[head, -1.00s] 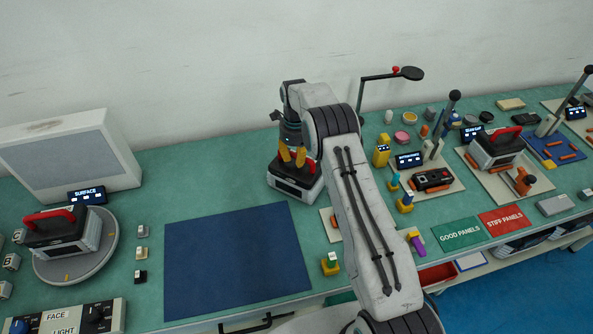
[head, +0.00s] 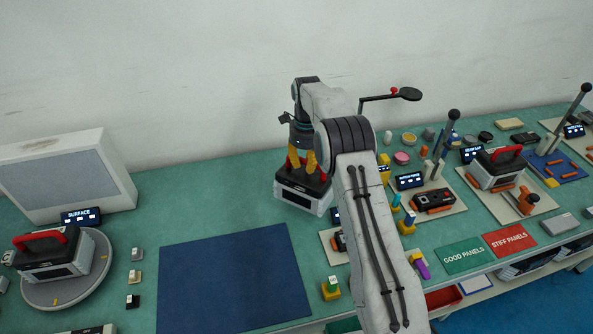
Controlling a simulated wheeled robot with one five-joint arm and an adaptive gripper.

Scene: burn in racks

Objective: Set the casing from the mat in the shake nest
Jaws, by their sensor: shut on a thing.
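The casing (head: 303,198), a black-topped box with pale sides and a red handle, is upright beyond the far right corner of the dark blue mat (head: 235,282). My gripper (head: 302,163), with yellow fingers, is shut on the casing's handle from above. I cannot tell whether the casing's underside touches the bench. The mat is bare. I cannot make out which fixture is the shake nest. A tan plate (head: 326,246) with a dark part, right of the mat, is partly hidden by my arm.
A similar casing (head: 52,255) sits on a round turntable at left, and another (head: 498,168) on a lever fixture at right. Small coloured blocks, a yellow-green one (head: 330,288) among them, stand near my arm. Green (head: 463,254) and red (head: 509,240) panel mats lie at right.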

